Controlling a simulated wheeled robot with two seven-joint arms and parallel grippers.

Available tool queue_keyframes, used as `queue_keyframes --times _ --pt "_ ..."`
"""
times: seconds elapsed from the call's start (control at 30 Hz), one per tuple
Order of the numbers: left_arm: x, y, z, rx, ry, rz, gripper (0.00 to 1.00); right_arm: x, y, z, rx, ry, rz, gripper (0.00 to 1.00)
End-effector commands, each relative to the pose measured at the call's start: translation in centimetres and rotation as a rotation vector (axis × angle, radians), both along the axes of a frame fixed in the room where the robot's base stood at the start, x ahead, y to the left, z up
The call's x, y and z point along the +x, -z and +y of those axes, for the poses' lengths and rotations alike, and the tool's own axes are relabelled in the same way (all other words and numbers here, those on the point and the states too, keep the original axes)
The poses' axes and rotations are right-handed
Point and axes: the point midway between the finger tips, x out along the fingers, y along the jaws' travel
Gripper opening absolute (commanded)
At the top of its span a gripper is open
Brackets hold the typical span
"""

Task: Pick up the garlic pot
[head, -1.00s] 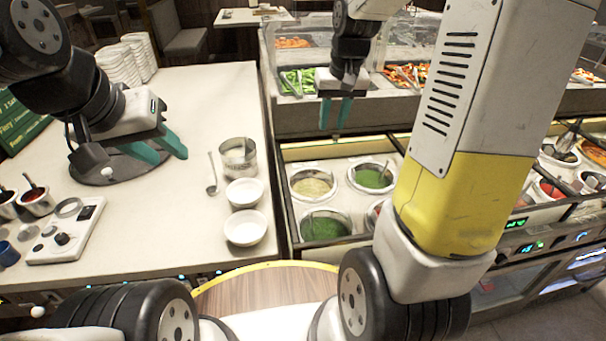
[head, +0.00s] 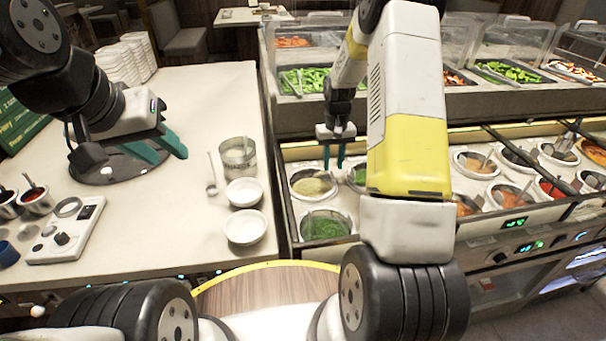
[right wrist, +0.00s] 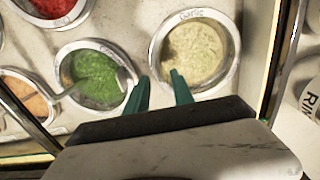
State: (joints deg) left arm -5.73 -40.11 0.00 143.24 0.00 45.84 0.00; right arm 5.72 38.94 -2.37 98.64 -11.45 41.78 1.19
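The garlic pot (right wrist: 196,55) is a round metal well of pale cream-green sauce with "Garlic" on its rim in the right wrist view. In the head view the garlic pot (head: 311,184) sits in the counter's back-left corner. My right gripper (head: 334,166) is open and empty above the counter, near the garlic pot's right side. In the right wrist view its fingertips (right wrist: 162,85) point between the garlic pot and the green sauce pot (right wrist: 95,75). My left gripper (head: 165,155) is open and empty over the white table at left.
More sauce pots, including a chopped green one (head: 325,226), fill the counter. Two white bowls (head: 245,228), a ladle (head: 211,175) and a metal container (head: 238,156) stand on the table beside it. Glass-covered food trays (head: 306,80) stand behind.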

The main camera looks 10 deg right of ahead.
Motion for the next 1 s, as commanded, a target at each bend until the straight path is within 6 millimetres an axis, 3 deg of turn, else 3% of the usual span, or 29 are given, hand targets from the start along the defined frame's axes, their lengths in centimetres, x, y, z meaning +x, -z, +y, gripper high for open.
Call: queue_keyframes --times 0.3,0.5,0.67,1.0 --pt "0.0 0.0 0.0 0.0 0.0 0.0 0.36 0.0 4.3 0.0 0.0 -0.001 0.002 0.29" --pt "0.0 0.0 0.0 0.0 0.0 0.0 0.36 0.0 4.4 -0.1 0.0 0.0 0.0 0.29" --pt "0.0 0.0 0.0 0.0 0.0 0.0 0.36 0.0 4.4 0.0 0.0 0.0 0.0 0.0" --pt "0.0 0.0 0.0 0.0 0.0 0.0 0.36 0.0 4.4 0.0 0.0 -0.001 0.0 0.0"
